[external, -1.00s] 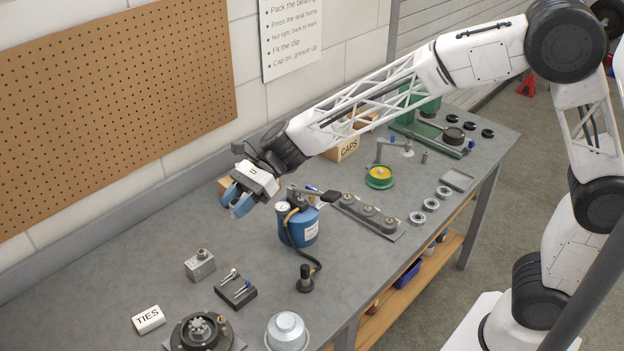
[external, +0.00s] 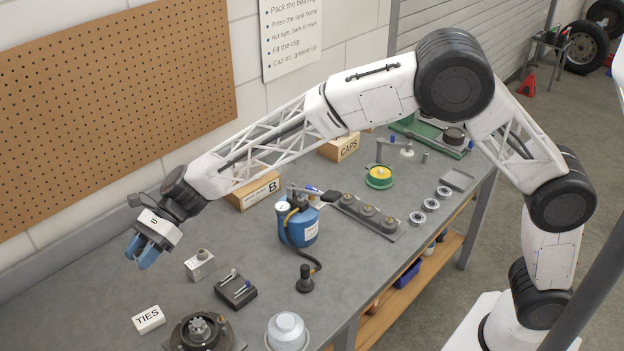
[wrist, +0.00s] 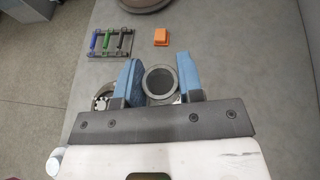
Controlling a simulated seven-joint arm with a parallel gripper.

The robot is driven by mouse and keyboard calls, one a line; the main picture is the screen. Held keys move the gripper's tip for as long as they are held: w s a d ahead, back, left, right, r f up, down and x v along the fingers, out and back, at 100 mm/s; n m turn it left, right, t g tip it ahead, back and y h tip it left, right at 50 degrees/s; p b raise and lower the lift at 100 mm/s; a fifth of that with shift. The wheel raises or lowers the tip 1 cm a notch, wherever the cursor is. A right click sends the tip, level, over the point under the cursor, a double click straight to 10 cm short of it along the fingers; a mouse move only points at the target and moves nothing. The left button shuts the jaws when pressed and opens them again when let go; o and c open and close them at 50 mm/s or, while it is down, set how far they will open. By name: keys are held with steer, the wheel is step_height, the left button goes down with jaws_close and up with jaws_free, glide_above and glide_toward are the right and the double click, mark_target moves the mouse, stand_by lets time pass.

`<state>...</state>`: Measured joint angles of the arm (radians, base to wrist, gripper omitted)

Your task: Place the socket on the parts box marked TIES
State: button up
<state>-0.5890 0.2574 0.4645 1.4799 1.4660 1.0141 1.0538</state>
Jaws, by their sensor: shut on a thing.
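In the wrist view my gripper (wrist: 160,76) is shut on a grey, round, hollow piece, which I take for the socket (wrist: 147,82). The socket cannot be made out in the external view. I cannot identify the TIES box in the wrist view.
A grey metal block (external: 200,265), a black holder with small tools (external: 236,290), a geared hub (external: 199,331) and a silver dome (external: 287,331) stand right of the TIES box. The bench's left part is clear.

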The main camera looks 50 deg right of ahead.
glide_above(147, 317)
step_height(147, 317, down, 2)
step_height(147, 317, down, 4)
steer(key=shift+f, duration=0.25)
steer(key=shift+f, duration=0.1)
steer(key=shift+f, duration=3.05)
steer(key=shift+f, duration=1.85)
steer(key=shift+f, duration=0.15)
